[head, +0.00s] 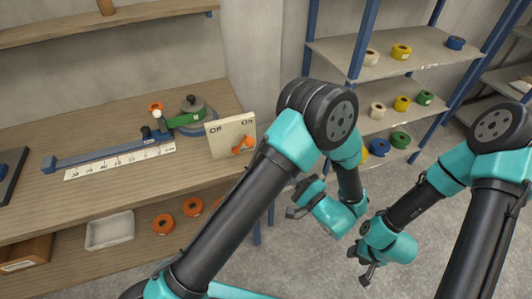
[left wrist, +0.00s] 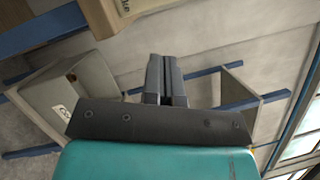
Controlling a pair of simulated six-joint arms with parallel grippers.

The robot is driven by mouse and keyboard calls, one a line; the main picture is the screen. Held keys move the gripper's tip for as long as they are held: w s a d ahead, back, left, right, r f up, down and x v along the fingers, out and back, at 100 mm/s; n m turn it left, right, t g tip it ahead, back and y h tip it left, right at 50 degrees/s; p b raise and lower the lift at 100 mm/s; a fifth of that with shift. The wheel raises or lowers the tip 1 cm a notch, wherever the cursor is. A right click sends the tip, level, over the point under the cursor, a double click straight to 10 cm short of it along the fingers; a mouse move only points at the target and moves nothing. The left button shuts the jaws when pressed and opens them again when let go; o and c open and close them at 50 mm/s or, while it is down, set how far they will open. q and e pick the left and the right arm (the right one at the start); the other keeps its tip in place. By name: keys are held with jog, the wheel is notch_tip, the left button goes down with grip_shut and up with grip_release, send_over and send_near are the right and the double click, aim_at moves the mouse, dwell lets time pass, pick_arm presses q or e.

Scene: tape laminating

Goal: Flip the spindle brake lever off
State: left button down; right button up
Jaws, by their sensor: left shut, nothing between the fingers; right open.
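The brake lever (head: 243,146) is orange and sits at the lower right of a pale upright board (head: 218,143). The board reads Off at left and On at right; the lever is on the On side. The board stands at the right end of the wooden bench (head: 110,183). My left gripper (head: 297,205) is beyond the bench's right end, apart from the lever. Its fingers (left wrist: 166,80) are shut and empty in the left wrist view. My right gripper (head: 360,266) is open and empty, low over the floor at right.
Left of the board are a spindle (head: 193,105) with a green piece, and a blue rail beside a white ruler (head: 120,161). A white bin (head: 109,230) and orange rolls (head: 163,224) lie on the lower shelf. Blue-framed racks (head: 390,50) with tape rolls stand behind my arms.

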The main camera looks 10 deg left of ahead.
pick_arm(q)
jog(key=s+a+r+x, duration=0.1)
jog(key=s+x, duration=0.1)
jog(key=x, duration=1)
jog(key=shift+a, duration=0.6)
jog(key=shift+w+r, duration=0.1)
jog(key=shift+r, duration=0.05)
